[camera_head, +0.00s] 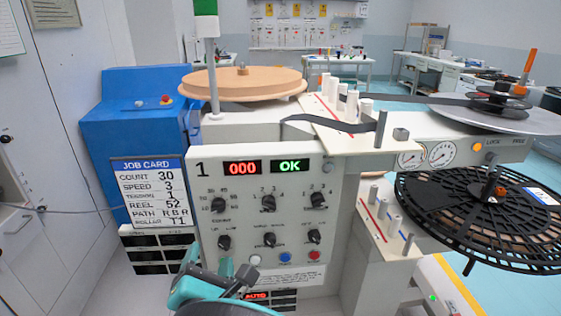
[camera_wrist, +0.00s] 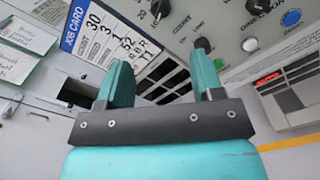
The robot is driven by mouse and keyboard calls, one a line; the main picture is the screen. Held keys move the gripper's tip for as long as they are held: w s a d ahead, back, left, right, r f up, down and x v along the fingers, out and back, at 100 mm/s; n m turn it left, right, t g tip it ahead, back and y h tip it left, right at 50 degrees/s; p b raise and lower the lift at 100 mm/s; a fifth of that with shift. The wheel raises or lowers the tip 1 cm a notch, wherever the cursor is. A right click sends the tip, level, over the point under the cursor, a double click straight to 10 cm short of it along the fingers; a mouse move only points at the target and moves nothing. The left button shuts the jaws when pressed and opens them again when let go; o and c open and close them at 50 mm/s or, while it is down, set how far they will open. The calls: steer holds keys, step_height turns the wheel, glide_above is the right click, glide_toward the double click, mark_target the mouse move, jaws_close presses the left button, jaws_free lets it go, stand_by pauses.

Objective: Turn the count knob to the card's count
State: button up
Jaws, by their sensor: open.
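The job card (camera_head: 148,200) hangs left of the white machine panel and reads COUNT 30; it also shows tilted in the wrist view (camera_wrist: 108,40). The count knob (camera_head: 218,205) is the black knob at the panel's top left, with numbers around it; its exact pointer setting is too small to read. In the wrist view the count knob (camera_wrist: 160,10) is at the top edge, beyond my fingers. My gripper (camera_wrist: 160,75) is open and empty, its teal fingers apart. In the head view my gripper (camera_head: 236,268) is low in front of the panel, below the count knob and touching no knob.
Other black knobs, including the lower-left knob (camera_head: 224,242), sit close by. White, blue (camera_head: 285,257) and red buttons line the panel's bottom. The display (camera_head: 242,168) reads 000 beside a green OK. Reels and rollers (camera_head: 480,210) jut out at right.

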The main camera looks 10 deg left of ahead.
mark_target(218, 210)
steer(key=p+x, duration=0.1)
steer(key=x, duration=1.3)
steer(key=shift+w, duration=0.3)
steer(key=c, duration=0.9)
